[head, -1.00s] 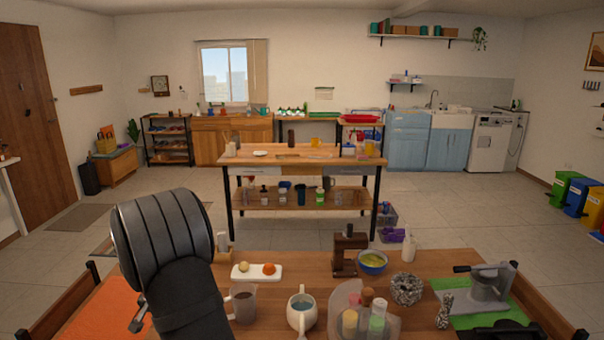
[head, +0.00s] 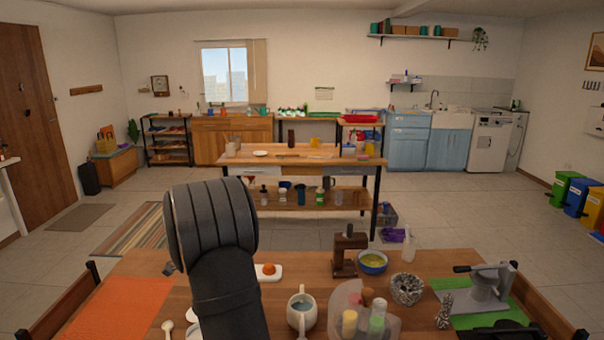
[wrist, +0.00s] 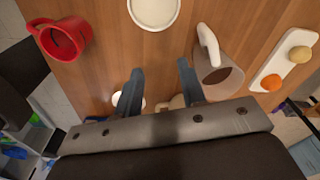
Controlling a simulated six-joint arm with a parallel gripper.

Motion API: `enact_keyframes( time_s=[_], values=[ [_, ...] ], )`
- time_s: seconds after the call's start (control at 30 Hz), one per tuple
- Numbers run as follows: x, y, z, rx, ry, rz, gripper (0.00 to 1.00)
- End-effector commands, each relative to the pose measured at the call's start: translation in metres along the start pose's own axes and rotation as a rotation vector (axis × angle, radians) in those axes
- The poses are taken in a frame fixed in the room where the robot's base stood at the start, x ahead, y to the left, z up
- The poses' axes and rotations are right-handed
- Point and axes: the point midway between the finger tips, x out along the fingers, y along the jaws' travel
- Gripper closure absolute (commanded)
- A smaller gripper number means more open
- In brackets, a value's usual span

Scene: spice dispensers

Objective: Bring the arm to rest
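My arm rises at the front left of the wooden table (head: 440,262) in the head view and hides part of its top. My gripper (wrist: 160,82) shows in the wrist view with its two blue-grey fingers apart and nothing between them that I can see held. The tabletop lies beyond the fingers. A brown mug (wrist: 218,82) with a pale handle is just right of the right finger. A white round dish (wrist: 154,10) and a red mug (wrist: 62,38) lie farther off. Small pale items by the fingers are partly hidden.
A white tray (wrist: 272,66) holds an orange and a yellowish item. In the head view, a teapot-like cup (head: 301,312), a clear holder with several dispensers (head: 366,322), a wooden grinder (head: 346,250), a bowl (head: 373,262) and a grey press (head: 488,285) stand right of my arm. An orange mat (head: 115,308) lies left.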

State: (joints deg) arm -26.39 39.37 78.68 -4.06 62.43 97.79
Motion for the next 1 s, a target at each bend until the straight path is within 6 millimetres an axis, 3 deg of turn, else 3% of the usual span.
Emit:
enact_keyframes(
  time_s=[0.47,1.0],
  values=[
    [-0.009,0.001,-0.083,0.636,-0.121,-0.003,0.63],
    [-0.015,0.019,-0.182,1.265,-0.232,-0.090,0.63]
  ],
)
